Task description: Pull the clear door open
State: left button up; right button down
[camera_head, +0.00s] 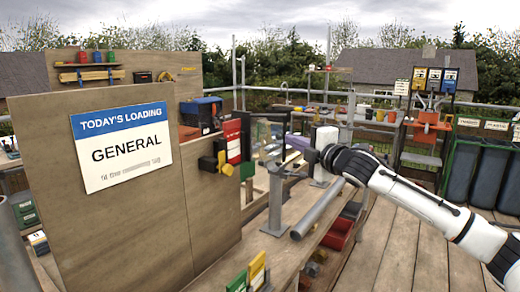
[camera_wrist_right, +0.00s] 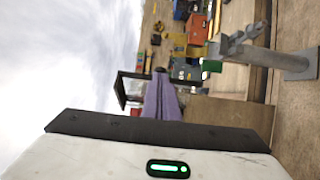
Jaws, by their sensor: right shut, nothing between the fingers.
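A small dark-framed panel (camera_head: 264,134) that looks clear stands beyond the board in the head view. I take it for the clear door; it also shows in the right wrist view (camera_wrist_right: 130,91). Its handle and hinge are too small to tell. My right gripper (camera_head: 287,166) reaches in from the right. It is shut and empty, in front of and right of the panel, seemingly apart from it. My left gripper is not in view.
A grey post (camera_head: 274,200) and a slanting grey pipe (camera_head: 317,208) are close below my right gripper. A large wooden board (camera_head: 120,220) blocks the left. Open decking (camera_head: 400,245) lies at the right.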

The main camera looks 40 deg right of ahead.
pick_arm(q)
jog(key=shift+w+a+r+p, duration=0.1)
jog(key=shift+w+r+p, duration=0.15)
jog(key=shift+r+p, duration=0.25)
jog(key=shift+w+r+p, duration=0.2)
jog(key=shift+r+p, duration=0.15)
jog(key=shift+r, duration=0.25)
pick_arm(e)
jog(key=shift+w+d, duration=0.9)
jog(key=shift+d, duration=0.25)
jog(key=shift+a, duration=0.1)
